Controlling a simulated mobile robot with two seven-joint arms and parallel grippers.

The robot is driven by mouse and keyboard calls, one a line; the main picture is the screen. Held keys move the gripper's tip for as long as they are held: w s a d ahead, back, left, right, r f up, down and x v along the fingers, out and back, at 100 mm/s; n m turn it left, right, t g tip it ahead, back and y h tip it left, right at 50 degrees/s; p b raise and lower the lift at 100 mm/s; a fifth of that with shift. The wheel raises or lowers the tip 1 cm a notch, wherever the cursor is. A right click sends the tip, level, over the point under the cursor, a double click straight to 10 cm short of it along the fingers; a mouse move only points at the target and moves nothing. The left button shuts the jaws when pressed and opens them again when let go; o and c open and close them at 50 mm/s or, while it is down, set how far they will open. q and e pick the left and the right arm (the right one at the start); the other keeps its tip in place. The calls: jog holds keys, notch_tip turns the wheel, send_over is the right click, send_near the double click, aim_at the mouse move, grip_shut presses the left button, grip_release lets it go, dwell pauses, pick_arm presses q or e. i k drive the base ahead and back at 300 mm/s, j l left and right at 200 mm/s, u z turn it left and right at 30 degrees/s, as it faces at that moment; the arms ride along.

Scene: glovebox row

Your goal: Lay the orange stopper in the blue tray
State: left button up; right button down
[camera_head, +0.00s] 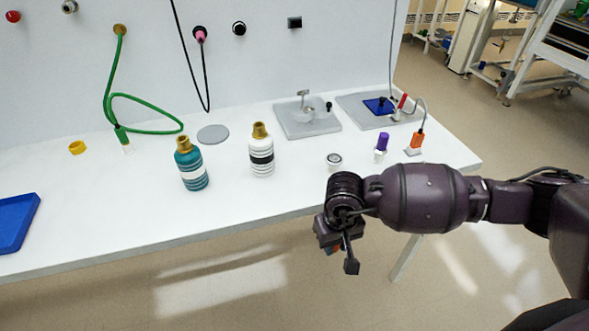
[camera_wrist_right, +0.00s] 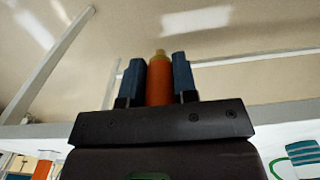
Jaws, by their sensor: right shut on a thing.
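My right gripper (camera_head: 340,252) hangs low in front of the table's front edge in the head view. In the right wrist view its two blue-grey fingers (camera_wrist_right: 159,82) are shut on an orange cylinder with a tan tip, which looks like the orange stopper (camera_wrist_right: 160,80). The blue tray (camera_head: 14,224) lies at the table's left end, cut off by the picture edge, far left of the gripper. My left gripper is not in view.
A teal bottle (camera_head: 191,166) and a white striped bottle (camera_head: 261,152) stand on the white table between gripper and tray. A purple-topped vial (camera_head: 382,145) stands at right.

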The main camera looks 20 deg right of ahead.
aim_at(27, 215)
jog(key=j+u, duration=0.2)
jog(key=j, duration=0.75)
jog(key=i+j+u, duration=0.2)
jog(key=j, duration=0.75)
jog(key=k+j, duration=0.05)
jog(key=k, duration=0.05)
